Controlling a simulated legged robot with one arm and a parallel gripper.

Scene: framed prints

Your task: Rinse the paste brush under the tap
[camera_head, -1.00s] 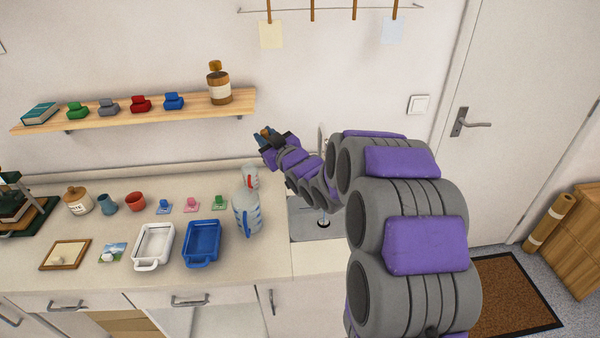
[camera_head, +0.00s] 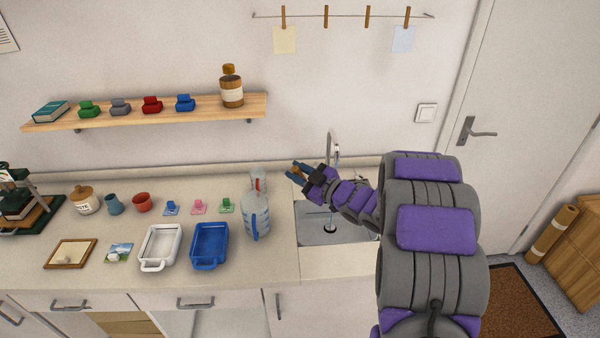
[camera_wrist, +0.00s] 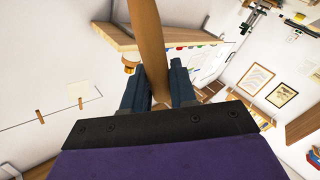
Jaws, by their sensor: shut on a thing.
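My gripper (camera_head: 297,174) is shut on the paste brush; its wooden handle (camera_wrist: 148,45) stands between the two blue fingers in the wrist view. In the head view only a small brown bit of the brush shows at the fingertips, and I cannot make out its bristles. The tap (camera_head: 331,150) is a thin metal spout behind the sink (camera_head: 312,236). My gripper is just left of the tap in the picture, above the counter beside the sink. My arm hides part of the basin. I cannot tell whether water runs.
A clear jug (camera_head: 256,215) with blue marks stands left of the sink, close below my gripper in the picture. A blue tray (camera_head: 195,250) and a white tray (camera_head: 147,248) lie further left. A shelf (camera_head: 150,115) holds inks and a brown bottle (camera_head: 232,92).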

